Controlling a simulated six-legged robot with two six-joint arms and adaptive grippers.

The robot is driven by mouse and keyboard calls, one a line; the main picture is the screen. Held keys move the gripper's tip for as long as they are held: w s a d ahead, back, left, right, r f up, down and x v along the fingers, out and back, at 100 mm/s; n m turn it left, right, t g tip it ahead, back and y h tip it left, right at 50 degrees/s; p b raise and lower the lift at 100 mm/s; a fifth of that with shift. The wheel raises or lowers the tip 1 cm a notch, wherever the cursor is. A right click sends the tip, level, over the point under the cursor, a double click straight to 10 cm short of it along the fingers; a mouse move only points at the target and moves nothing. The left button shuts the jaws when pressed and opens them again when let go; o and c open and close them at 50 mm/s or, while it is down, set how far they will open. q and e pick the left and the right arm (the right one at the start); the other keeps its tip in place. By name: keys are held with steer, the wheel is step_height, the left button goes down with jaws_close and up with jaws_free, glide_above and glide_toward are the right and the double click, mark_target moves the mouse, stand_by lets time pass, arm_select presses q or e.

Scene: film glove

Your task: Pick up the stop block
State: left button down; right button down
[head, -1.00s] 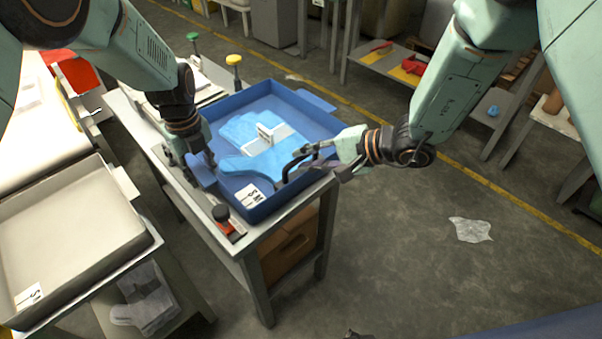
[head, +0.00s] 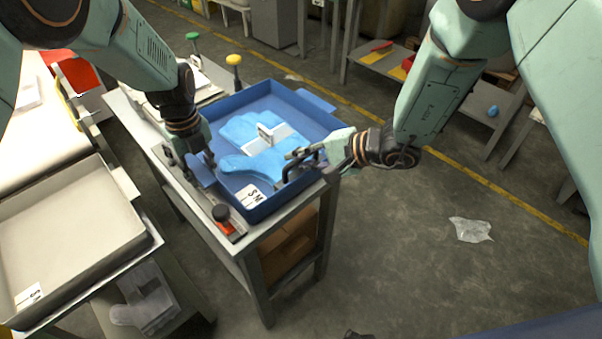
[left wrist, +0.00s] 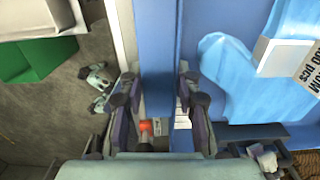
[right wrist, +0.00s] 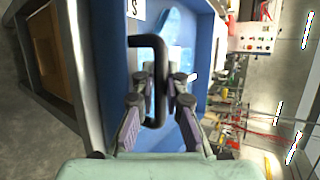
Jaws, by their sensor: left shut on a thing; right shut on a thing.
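A block with a red base and a black round knob (head: 223,218) sits on the table's near-left edge strip, beside the blue tray; it looks like the stop block. Neither gripper touches it. A red spot, possibly its base, shows low between the fingers in the left wrist view (left wrist: 147,126). My left gripper (head: 204,166) is shut on the left wall of the blue tray (head: 312,103). My right gripper (head: 318,154) is shut on a black bar handle (right wrist: 160,58) at the tray's near-right side. The tray stands on the table.
Blue gloves (head: 245,165) with a white band lie in the tray. A grey tray (head: 70,235) stands on a bench at the left. Green (head: 193,38) and yellow (head: 233,60) knobs rise behind the blue tray. Floor at the right is open, with a clear plastic scrap (head: 470,230).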

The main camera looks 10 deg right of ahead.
arm_select(q)
steer(key=shift+s+f, duration=0.15)
arm_select(e)
steer(key=shift+r, duration=5.1)
arm_select(q)
steer(key=c, duration=1.4)
jaws_free()
steer(key=o, duration=0.5)
steer(key=shift+w, duration=0.2)
arm_select(e)
steer(key=shift+w, duration=0.15)
arm_select(q)
steer(key=shift+o, duration=0.2)
steer(key=shift+r, duration=0.2)
